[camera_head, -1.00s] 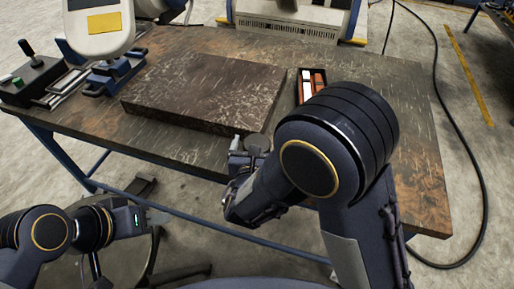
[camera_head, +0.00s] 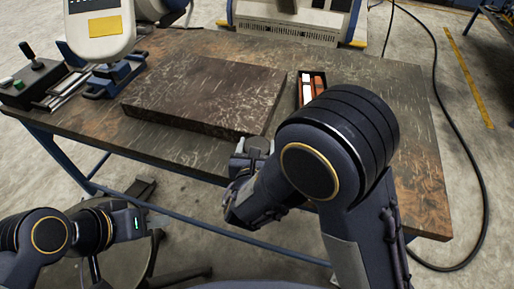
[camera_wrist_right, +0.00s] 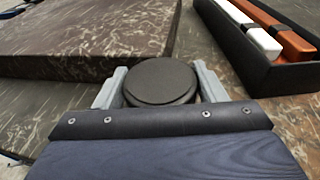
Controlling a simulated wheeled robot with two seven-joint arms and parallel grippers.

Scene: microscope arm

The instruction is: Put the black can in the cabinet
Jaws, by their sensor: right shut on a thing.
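The black can (camera_wrist_right: 160,82) stands on the table, and its round dark top shows between the two grey fingers of my right gripper (camera_wrist_right: 160,88) in the right wrist view. The fingers are shut on its sides. In the head view the can's top (camera_head: 259,144) shows just beyond my right gripper (camera_head: 250,155), near the table's front edge. My left gripper (camera_head: 140,222) hangs low at the left, below the table and empty-looking; its fingers are too unclear to judge. No cabinet shows in either view.
A thick dark stone slab (camera_head: 205,92) lies just left of the can. A black box with white and orange pieces (camera_wrist_right: 262,45) lies to its right. A machine (camera_head: 100,30) and a control box (camera_head: 35,80) stand at the left. The table's right side (camera_head: 420,170) is clear.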

